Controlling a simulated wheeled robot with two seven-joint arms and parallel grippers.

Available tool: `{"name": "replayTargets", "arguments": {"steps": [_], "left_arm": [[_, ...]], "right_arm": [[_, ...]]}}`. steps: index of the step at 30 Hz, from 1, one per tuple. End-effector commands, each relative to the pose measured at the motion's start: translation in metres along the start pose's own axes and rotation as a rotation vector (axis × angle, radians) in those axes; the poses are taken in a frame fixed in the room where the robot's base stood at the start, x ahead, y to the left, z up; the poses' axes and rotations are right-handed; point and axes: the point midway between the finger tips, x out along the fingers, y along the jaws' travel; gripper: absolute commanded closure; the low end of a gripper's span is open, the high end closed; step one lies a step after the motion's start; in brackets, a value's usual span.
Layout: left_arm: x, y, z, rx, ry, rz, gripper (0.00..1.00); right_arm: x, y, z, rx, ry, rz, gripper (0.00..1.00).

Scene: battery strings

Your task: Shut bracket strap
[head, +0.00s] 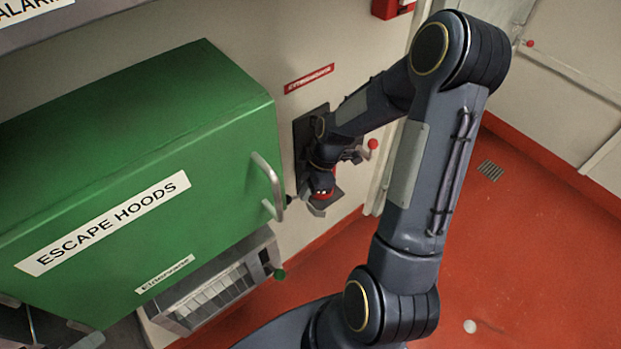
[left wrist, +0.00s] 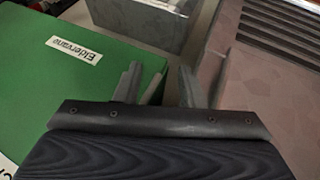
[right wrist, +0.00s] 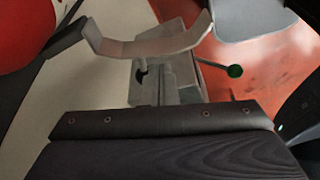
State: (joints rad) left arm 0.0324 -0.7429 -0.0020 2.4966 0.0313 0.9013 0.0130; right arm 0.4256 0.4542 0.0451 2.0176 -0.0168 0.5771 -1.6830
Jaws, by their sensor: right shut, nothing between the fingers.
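A dark bracket plate (head: 303,140) is on the pale wall, largely hidden behind my right arm. A curved pale metal band (right wrist: 145,47), which looks like the bracket strap, spans the upper part of the right wrist view, right by the fingertips. I cannot tell whether it touches them or how far it is swung. My right gripper (right wrist: 165,80) is shut with nothing held; in the head view it is at the bracket and points down. My left gripper (left wrist: 160,85) is open and empty, beside a green box; it is outside the head view.
The green escape hoods box (head: 130,160) with its metal handle (head: 268,185) juts out left of the bracket. A grey vented unit (head: 215,292) sits below it. A red rounded surface (right wrist: 25,30) fills a corner of the right wrist view. Red floor (head: 540,260) is open at right.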

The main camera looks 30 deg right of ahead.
Motion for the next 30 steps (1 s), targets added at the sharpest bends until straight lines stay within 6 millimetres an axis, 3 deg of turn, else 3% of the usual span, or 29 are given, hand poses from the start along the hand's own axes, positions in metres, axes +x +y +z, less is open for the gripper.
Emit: {"name": "replayTargets", "arguments": {"steps": [3,9,22,30], "left_arm": [[-0.001,0.0,0.0,0.0,0.0,0.0,0.64],[-0.001,0.0,-0.001,0.0,0.0,0.0,0.64],[0.0,0.0,0.0,0.0,0.0,0.0,0.64],[0.007,-0.003,0.004,0.0,0.0,0.0,0.64]], "right_arm": [[0.016,-0.001,0.0,0.001,0.001,-0.003,1.0],[0.026,0.0,0.0,0.001,0.0,0.0,1.0],[0.026,-0.001,0.001,-0.008,0.0,-0.003,1.0],[0.025,-0.004,0.009,-0.102,-0.001,-0.035,1.0]]}}
